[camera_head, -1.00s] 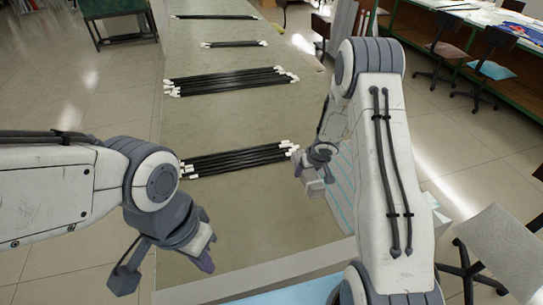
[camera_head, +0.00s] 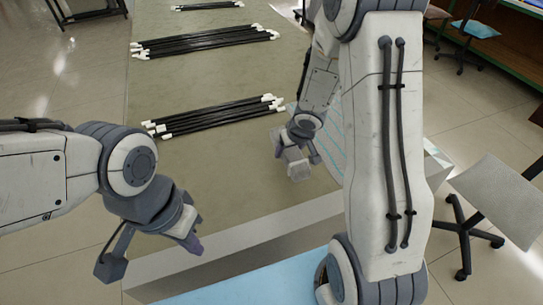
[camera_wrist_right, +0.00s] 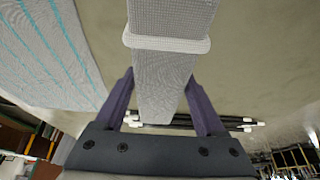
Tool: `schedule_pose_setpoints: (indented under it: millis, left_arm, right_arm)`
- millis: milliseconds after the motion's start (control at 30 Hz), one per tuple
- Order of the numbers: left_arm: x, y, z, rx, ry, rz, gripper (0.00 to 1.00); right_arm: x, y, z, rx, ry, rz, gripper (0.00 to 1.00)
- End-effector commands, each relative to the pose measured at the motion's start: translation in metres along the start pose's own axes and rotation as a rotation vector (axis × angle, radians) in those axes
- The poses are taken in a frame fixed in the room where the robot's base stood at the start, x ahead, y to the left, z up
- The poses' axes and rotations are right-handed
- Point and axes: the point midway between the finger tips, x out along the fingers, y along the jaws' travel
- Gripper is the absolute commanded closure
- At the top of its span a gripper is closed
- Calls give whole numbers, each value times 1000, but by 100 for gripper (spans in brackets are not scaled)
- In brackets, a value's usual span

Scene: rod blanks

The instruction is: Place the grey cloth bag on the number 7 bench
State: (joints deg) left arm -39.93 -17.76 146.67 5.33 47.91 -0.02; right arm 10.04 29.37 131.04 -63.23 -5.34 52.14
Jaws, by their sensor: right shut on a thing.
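My right gripper (camera_wrist_right: 160,82) is shut on a grey woven thing, which looks like the grey cloth bag (camera_wrist_right: 165,95), with a pale band around it. In the head view the right gripper (camera_head: 292,155) holds this pale grey bag (camera_head: 298,170) over the right side of a long bench, near its front end. My left gripper (camera_head: 193,240) hangs over the bench's near left corner; its fingers are seen edge-on. The long bench (camera_head: 190,80) has a dull green-grey top. I see no number 7 on any bench.
Several bundles of black rods with white ends (camera_head: 215,115) lie across the bench. A pale sheet with blue stripes (camera_wrist_right: 45,50) lies at its right side. A light blue surface (camera_head: 270,280) is at the near edge. A grey chair (camera_head: 497,195) stands on the floor at right.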

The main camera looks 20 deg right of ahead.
Motion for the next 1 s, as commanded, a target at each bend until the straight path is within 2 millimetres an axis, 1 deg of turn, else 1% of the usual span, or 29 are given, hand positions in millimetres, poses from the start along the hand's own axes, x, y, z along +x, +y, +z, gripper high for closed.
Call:
schedule_pose_setpoints:
  millis: [33, 100, 200, 333, 467, 700, 800, 1000]
  left_arm:
    - [8, -1, 0, 0, 0, 0, 100]
    - [12, -1, 1, 0, 0, 0, 100]
    - [13, -1, 1, 0, 0, 0, 100]
    - [14, -1, 1, 0, 0, 0, 100]
    - [22, -2, 1, 0, 0, 0, 100]
    - [54, -4, 3, 0, 0, 0, 100]
    - [58, -4, 3, 0, 0, 0, 100]
    - [54, -4, 3, 0, 0, 0, 100]
  right_arm:
    - [14, -9, -4, -5, 0, -1, 89]
    - [25, -18, -11, -4, 0, -2, 89]
    - [35, -27, -18, -2, 0, 0, 89]
    - [41, -32, -23, 0, 0, 0, 89]
    - [49, -32, -20, 1, 0, 1, 89]
    - [78, -32, -8, 1, 0, 1, 89]
    - [80, -32, -7, 2, 1, 1, 89]
    - [78, -32, -8, 2, 0, 1, 89]
